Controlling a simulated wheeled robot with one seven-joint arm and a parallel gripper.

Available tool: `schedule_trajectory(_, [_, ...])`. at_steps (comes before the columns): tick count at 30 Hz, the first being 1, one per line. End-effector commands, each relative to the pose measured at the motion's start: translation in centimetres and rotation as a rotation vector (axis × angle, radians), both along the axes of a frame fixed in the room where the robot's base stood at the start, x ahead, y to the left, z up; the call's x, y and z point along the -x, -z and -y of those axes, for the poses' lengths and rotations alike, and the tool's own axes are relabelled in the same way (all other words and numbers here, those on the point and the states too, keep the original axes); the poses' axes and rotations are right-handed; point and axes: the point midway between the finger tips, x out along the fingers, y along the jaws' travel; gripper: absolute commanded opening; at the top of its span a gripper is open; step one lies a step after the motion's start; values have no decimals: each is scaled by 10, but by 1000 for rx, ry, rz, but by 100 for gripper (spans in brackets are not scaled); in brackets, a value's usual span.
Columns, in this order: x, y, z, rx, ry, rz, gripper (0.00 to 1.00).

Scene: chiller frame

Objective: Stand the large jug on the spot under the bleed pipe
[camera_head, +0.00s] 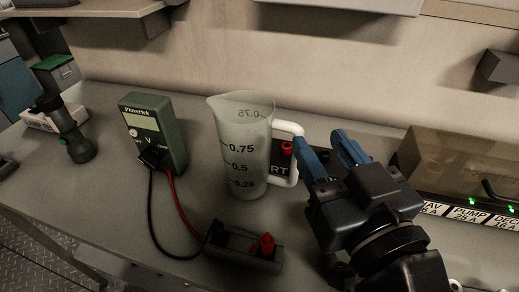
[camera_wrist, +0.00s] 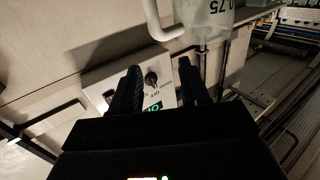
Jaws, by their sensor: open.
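The large jug (camera_head: 241,150) is a translucent beaker with a white handle and marks up to 0.75. It stands upright on the grey bench in the head view. It also shows at the top of the wrist view (camera_wrist: 206,18), partly cut off by the frame edge. My gripper (camera_head: 329,152) is open and empty, with blue fingers, just right of the jug's handle (camera_head: 296,155). In the head view the fingertips look close to the handle; I cannot tell whether they touch. I cannot make out the bleed pipe or the spot under it.
A green multimeter (camera_head: 153,132) with red and black leads stands left of the jug. A dark terminal block (camera_head: 243,248) lies in front of it. A dark torch-like tool (camera_head: 67,129) stands at the left. A brown box and labelled switch panel (camera_head: 470,210) are at the right.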

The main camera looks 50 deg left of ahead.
Motion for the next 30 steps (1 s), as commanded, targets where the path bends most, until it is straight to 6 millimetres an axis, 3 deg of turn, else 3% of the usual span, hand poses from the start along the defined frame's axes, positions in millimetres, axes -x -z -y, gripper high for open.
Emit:
schedule_trajectory(6, [0,47,1,3,3,-6,45])
schedule_trajectory(11, [0,71,1,2,3,-5,45])
schedule_trajectory(20, [-11,66,-19,0,3,-1,45])
schedule_trajectory(30, [-33,66,-61,0,4,-2,45])
